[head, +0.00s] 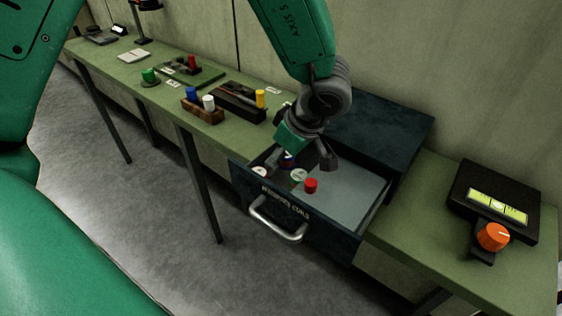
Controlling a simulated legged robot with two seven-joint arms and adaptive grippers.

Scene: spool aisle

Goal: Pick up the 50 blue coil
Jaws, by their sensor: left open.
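My left gripper (300,165) reaches down over the open drawer (350,192), its fingers spread apart with nothing clearly held. A small blue coil (288,158) shows between the fingers, partly hidden by the gripper; any number on it is too small to read. A pale-topped coil (298,175) and a red coil (311,186) are in the drawer close to the fingertips. Another pale-topped coil (260,172) is near the drawer's left front corner. I cannot tell whether a finger touches any coil. My right gripper is not in view.
The dark cabinet (385,125) stands behind the drawer, whose front has a metal handle (278,232). A meter with an orange knob (493,237) is at the right. A wooden rack (203,112) with blue and white cylinders is at the left. The drawer's right side is empty.

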